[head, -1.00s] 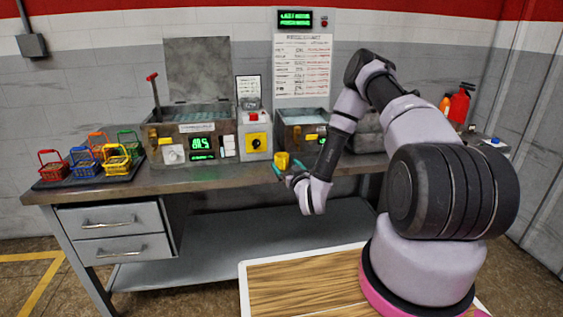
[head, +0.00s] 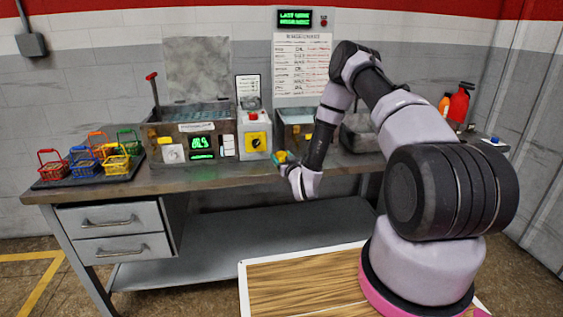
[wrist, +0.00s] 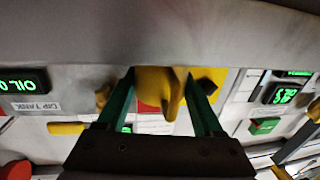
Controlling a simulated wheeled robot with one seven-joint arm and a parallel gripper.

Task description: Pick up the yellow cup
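The yellow cup (wrist: 158,88) is between my gripper's two green fingers in the wrist view, close to the fingertips. That view is upside down, and the cup seems to stand on the grey bench top. In the head view the cup (head: 281,156) is a small yellow patch at the bench's front edge, partly hidden by my gripper (head: 286,160). My gripper also shows in the wrist view (wrist: 160,80). Its fingers are spread wide on either side of the cup; firm contact on both sides is not clear.
A larger tank with a green display (head: 203,143) is to the left. Coloured wire baskets (head: 115,166) stand on a dark tray at the far left.

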